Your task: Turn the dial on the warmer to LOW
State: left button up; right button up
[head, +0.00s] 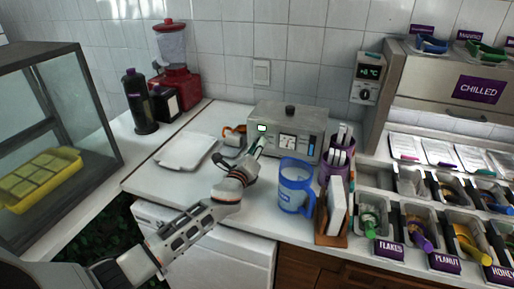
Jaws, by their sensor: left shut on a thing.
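The warmer (314,126) is a grey metal box with a round knob on its lid, standing at the back of the white counter. A small green-lit display (262,128) shows at the left of its front, with a dark-and-white panel to the right. My left gripper (257,149) is at the lower left of the warmer's front, below the green display. It appears shut on the dial, which is largely hidden by the fingers. The dial's pointer and setting marks are too small and covered to read. My right gripper is not in view.
A blue jug (294,187) stands right of my left gripper, with a purple holder (326,176) beyond. A white tray (185,152) lies left, and an orange-handled item (235,136) sits close to the warmer's left side. Topping bins line the right; a glass case (88,105) stands left.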

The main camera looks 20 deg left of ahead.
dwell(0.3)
pick_arm(q)
jog(key=o, duration=1.1)
jog(key=s, duration=1.2)
jog(key=shift+a, duration=0.2)
